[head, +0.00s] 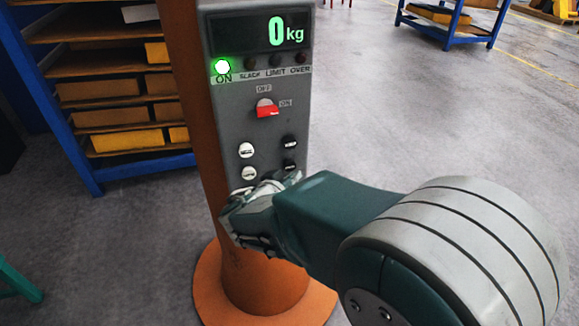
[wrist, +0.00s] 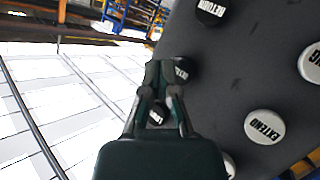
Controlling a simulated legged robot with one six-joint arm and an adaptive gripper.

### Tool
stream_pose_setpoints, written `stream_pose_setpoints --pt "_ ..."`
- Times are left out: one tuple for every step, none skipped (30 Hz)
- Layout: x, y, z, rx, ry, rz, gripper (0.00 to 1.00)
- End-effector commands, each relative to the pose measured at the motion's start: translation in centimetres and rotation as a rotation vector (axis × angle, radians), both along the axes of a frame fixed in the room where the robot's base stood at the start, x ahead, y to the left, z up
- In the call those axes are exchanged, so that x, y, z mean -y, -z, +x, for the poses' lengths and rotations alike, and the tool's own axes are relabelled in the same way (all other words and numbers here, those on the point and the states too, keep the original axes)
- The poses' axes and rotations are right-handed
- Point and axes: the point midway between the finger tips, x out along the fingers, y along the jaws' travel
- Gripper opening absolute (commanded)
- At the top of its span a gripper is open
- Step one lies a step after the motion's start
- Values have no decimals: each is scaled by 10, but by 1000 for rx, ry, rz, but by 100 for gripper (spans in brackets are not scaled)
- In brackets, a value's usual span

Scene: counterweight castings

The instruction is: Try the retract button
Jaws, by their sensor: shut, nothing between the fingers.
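The control panel (head: 258,130) is a grey face on an orange post, with white and black round buttons. My gripper (head: 268,188) is shut and empty at its lower part, hiding the buttons there. In the wrist view the closed fingertips (wrist: 166,70) are at a black button (wrist: 182,70) with partly covered lettering, probably the retract button. I cannot tell whether they touch it. A white button marked EXTEND (wrist: 265,127) sits to its lower right. A black button marked RETURN (wrist: 210,12) is above it. Another black button (wrist: 157,115) shows between the fingers.
The display (head: 258,33) reads 0 kg and the green ON lamp (head: 222,67) is lit. A red switch (head: 267,108) sits below it, between OFF and ON labels. A blue shelf rack (head: 85,165) stands at the left.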

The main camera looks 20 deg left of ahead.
Motion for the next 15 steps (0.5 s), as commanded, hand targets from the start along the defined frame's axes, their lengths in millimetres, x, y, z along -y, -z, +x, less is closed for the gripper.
stream_pose_setpoints --pt "2 -1 -4 0 -1 0 0" --pt "3 -1 -7 0 -1 0 0" --pt "5 -1 -9 0 -2 -1 0" --pt "7 -1 -12 0 -2 -1 0" --pt "8 -1 -14 0 -2 -1 0" --pt "10 -1 -17 0 -1 0 0" --pt "12 -1 -19 1 -1 1 0" --pt "13 -1 -21 1 0 1 0" --pt "15 0 -24 1 0 0 0" --pt "16 -1 -26 1 0 0 0" --pt "17 -1 -28 1 0 0 0" --pt "19 -1 -31 1 0 0 0" --pt "20 -1 -33 0 -2 -1 0" --pt "21 0 -35 0 -2 -1 0" --pt "22 0 -37 0 -2 -1 0"
